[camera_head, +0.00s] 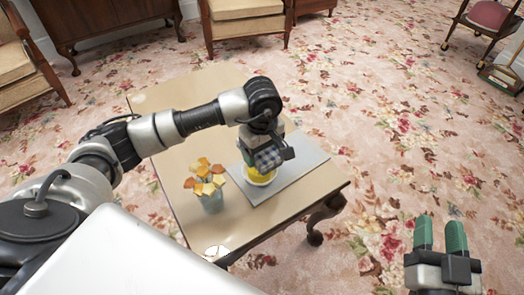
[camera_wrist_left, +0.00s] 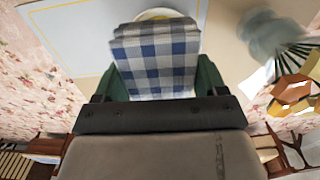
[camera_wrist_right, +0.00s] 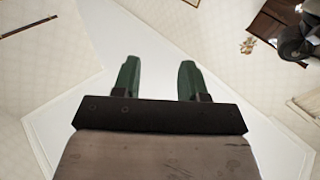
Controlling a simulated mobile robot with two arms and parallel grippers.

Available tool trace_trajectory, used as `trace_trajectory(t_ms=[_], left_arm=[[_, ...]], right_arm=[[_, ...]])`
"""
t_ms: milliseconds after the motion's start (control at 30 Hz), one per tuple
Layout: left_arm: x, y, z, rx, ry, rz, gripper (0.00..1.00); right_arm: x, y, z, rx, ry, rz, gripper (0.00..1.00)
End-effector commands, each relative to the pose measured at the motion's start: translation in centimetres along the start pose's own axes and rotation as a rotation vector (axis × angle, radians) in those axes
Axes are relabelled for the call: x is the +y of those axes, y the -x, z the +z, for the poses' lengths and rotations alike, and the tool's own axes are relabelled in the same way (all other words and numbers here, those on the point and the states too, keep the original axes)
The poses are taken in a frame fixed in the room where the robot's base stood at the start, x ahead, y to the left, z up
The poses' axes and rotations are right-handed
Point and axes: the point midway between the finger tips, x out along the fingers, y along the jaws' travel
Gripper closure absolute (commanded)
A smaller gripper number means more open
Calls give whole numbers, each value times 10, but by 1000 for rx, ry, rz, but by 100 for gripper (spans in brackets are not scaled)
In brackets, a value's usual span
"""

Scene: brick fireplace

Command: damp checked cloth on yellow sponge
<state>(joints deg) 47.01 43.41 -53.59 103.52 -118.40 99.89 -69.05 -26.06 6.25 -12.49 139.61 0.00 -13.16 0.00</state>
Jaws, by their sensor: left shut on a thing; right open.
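The blue-and-white checked cloth (camera_wrist_left: 157,55) is a folded bundle between the green fingers of my left gripper (camera_wrist_left: 155,80), which is shut on it. In the head view the cloth (camera_head: 268,158) shows under my left gripper (camera_head: 266,150), over a yellow thing (camera_head: 260,175), probably the sponge, in a round pale dish on a grey mat. In the left wrist view the cloth hides most of the dish; only its rim (camera_wrist_left: 158,14) shows. I cannot tell whether cloth and sponge touch. My right gripper (camera_head: 441,235) is open and empty at the lower right; its two fingers are apart (camera_wrist_right: 160,78).
The grey mat (camera_head: 300,155) lies on a small wooden table (camera_head: 180,95). A vase of orange and yellow flowers (camera_head: 208,185) stands left of the mat. Chairs (camera_head: 245,12) and a cabinet (camera_head: 100,15) are at the back. Flowered carpet is open on the right.

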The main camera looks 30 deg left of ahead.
Motion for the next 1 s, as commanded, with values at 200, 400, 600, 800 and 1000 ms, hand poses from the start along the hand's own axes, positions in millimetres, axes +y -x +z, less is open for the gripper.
trace_trajectory(t_ms=[200,400,600,800,1000], left_arm=[[0,11,0,0,0,0,47],[0,18,0,0,0,0,47],[0,21,0,0,0,0,47],[0,20,0,0,0,0,47],[0,20,0,0,0,0,47]], right_arm=[[3,3,15,-139,3,8,57],[6,9,30,-259,6,15,57],[7,12,37,-310,6,18,57],[7,12,37,-309,6,18,57],[7,12,37,-308,6,18,57]])
